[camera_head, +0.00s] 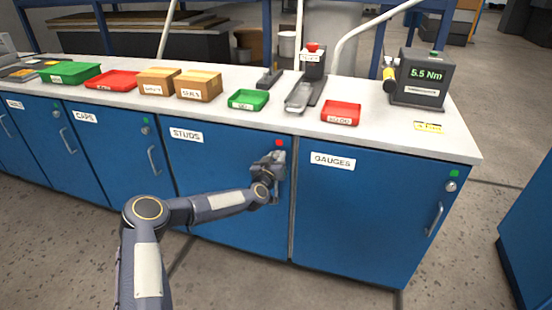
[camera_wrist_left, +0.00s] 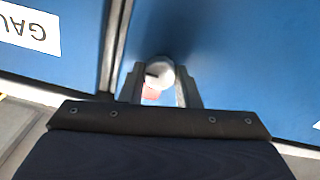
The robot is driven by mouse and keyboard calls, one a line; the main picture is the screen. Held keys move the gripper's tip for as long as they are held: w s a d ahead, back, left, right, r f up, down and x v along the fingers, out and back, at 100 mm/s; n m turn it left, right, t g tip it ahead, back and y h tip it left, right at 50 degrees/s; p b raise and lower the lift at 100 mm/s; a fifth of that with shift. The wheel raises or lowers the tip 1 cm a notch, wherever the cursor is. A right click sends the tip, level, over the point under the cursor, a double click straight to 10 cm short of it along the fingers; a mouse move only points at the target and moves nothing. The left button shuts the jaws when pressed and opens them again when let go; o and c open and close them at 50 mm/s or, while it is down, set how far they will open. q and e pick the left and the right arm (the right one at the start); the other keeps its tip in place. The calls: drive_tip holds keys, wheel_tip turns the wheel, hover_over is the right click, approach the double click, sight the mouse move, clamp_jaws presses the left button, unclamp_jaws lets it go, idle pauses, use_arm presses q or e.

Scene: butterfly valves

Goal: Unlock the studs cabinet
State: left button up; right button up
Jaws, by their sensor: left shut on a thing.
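The studs cabinet door (camera_head: 215,165) is blue, with a white STUDS label (camera_head: 186,135). A red indicator (camera_head: 279,142) shows at its upper right; red also shows near my fingers in the left wrist view (camera_wrist_left: 150,93). My left gripper (camera_head: 275,160) is at the lock just below the indicator and hides it in the head view. In the left wrist view, my left gripper (camera_wrist_left: 160,88) has its fingers on either side of a round silver lock knob (camera_wrist_left: 160,70) with a dark slot, and is shut on it. The door looks closed. My right gripper is out of view.
The gauges cabinet (camera_head: 360,210) on the right has a green indicator (camera_head: 454,174). The caps cabinet (camera_head: 115,145) stands to the left. The worktop (camera_head: 220,115) above carries trays, boxes and a torque display (camera_head: 424,80). Floor lies open in front.

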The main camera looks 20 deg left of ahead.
use_arm(q)
drive_tip(key=shift+f+n+b, duration=0.15)
drive_tip(key=shift+n+b, duration=0.25)
drive_tip(key=shift+b, duration=0.15)
drive_tip(key=n+b, duration=1.2)
drive_tip(key=b, duration=0.2)
drive_tip(key=shift+a+f, duration=0.1)
drive_tip(key=shift+f, duration=0.05)
drive_tip(key=n+b, duration=0.3)
drive_tip(key=shift+n, duration=0.4)
drive_tip(key=shift+n+b, duration=0.55)
drive_tip(key=shift+n, duration=0.15)
drive_tip(key=shift+r, duration=0.2)
drive_tip(key=o, duration=1)
